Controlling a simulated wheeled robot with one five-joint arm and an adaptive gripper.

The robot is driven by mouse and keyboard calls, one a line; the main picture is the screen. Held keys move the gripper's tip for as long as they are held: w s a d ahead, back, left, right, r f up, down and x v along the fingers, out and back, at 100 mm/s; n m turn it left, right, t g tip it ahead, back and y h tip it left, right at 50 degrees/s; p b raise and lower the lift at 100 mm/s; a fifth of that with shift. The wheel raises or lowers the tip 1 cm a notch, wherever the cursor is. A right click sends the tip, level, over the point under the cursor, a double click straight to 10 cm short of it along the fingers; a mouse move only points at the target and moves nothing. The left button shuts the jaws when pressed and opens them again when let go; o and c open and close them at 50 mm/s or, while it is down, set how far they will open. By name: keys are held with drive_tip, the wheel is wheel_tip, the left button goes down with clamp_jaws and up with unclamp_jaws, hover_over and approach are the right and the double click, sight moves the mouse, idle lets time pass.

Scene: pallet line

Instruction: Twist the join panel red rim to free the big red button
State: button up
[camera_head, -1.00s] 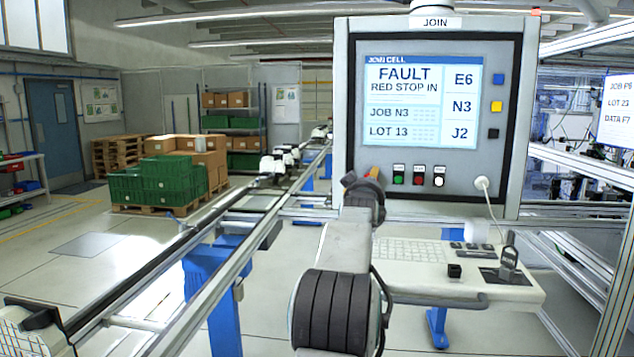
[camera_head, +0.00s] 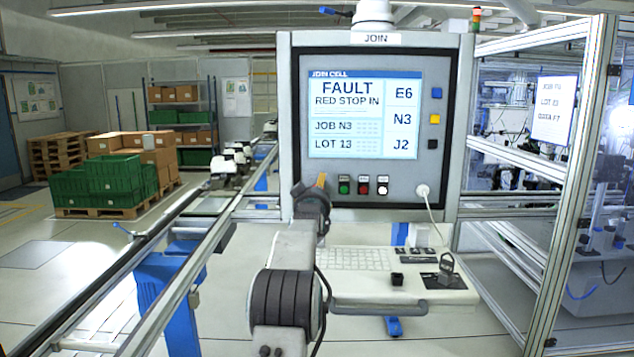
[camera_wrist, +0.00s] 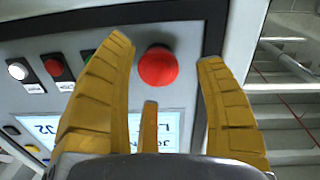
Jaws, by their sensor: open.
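The big red button (camera_wrist: 158,67) shows in the wrist view as a round red head on the grey join panel (camera_head: 385,193). I cannot make out a separate rim from its head. My gripper (camera_wrist: 164,52) is open, with its yellow fingers on either side of the button in the picture. A gap shows between the button and each finger; I cannot tell how far the fingertips are from the panel. In the head view my wrist hides the button, and only a yellow sliver of my gripper (camera_head: 321,181) shows.
The panel screen (camera_head: 364,115) reads "FAULT RED STOP IN". Small green (camera_head: 344,187), red (camera_head: 363,187) and white (camera_head: 383,187) buttons sit beside my gripper. A white plug with a cord (camera_head: 422,191) is at the panel's lower right. A keyboard shelf (camera_head: 440,293) is below, and a rail runs at left.

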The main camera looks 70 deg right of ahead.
drive_tip(key=shift+p+x, duration=0.6)
drive_tip(key=shift+x, duration=0.4)
drive_tip(key=shift+c, duration=0.4)
